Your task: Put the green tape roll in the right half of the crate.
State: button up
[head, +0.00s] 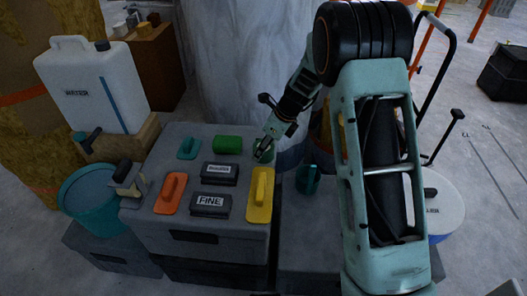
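My gripper (264,151) is at the back right corner of a grey box top (160,230), pointing down. A dark green round thing (263,157), possibly the green tape roll, shows at its fingertips. The fingers partly hide it, and I cannot tell whether they grip it or are only around it. A brighter green rounded block (228,144) lies just left of my gripper, apart from it. No crate is clearly identifiable; a low grey surface (300,225) right of the box is partly hidden by my arm.
The box top also holds an orange float (171,194), a yellow float (260,195), a FINE block (211,204), another labelled block (219,174) and a teal tool (188,149). A teal bucket (94,198) stands left. A teal container (308,178) stands right of the box.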

jog(key=shift+c, duration=0.9)
jog(key=shift+r, duration=0.15)
